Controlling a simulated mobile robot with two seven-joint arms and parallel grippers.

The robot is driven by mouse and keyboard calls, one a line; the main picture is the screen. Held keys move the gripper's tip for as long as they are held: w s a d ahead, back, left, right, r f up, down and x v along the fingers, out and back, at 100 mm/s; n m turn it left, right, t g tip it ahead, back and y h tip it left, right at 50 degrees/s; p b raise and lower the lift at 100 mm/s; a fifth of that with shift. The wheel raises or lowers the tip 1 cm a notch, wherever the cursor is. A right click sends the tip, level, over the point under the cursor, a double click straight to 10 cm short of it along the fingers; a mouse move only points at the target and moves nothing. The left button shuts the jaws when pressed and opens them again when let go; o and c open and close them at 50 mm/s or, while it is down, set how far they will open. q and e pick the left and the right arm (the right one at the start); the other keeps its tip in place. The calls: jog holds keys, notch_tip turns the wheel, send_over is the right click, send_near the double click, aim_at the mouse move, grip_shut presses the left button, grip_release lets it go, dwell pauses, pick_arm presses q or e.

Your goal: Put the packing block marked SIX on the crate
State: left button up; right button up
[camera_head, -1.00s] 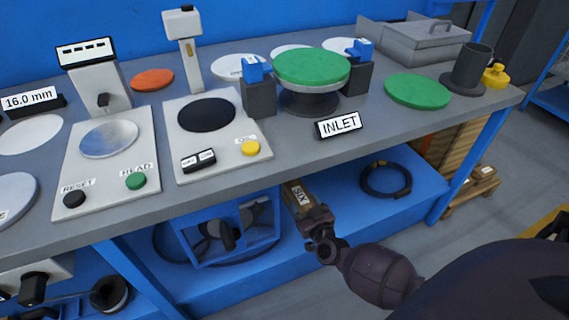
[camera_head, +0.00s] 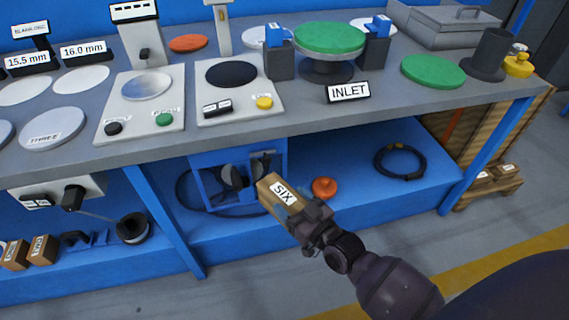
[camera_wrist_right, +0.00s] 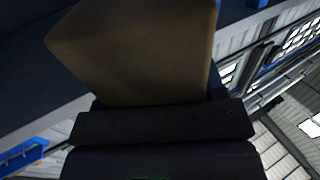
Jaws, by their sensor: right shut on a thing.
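The packing block marked SIX (camera_head: 277,193) is a brown block with a white label. My right gripper (camera_head: 307,217) is shut on its near end, in front of the bench's lower shelf. In the right wrist view the block (camera_wrist_right: 140,50) stands out beyond the dark jaws (camera_wrist_right: 160,125). A wooden slatted crate (camera_head: 484,122) stands at the right end of the bench, apart from the block. A low wooden pallet (camera_head: 478,194) beside it bears small brown blocks (camera_head: 504,169). My left gripper is not in view.
The grey bench top (camera_head: 400,108) carries an INLET sign (camera_head: 348,92), green discs and instruments. A blue leg (camera_head: 487,155) stands between the lower shelf and the crate. A blue open frame (camera_head: 199,183), an orange knobbed part (camera_head: 324,188) and a black ring (camera_head: 400,162) occupy the shelf.

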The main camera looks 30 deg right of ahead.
pick_arm(q)
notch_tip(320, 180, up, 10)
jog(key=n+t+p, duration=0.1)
jog(key=p, duration=1.2)
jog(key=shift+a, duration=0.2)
pick_arm(e)
jog(key=s+r+m+h, duration=0.1)
jog(key=s+r, duration=0.2)
jog(key=r, duration=0.6)
jog(key=s+a+r+h, duration=0.1)
jog(key=s+r, duration=0.3)
jog(key=r, duration=0.5)
jog(key=s+r+m+h, duration=0.1)
jog(key=s+r, duration=0.3)
jog(key=r, duration=0.6)
jog(key=shift+a+m+h, duration=0.2)
jog(key=shift+m+h, duration=0.1)
jog(key=shift+h, duration=0.2)
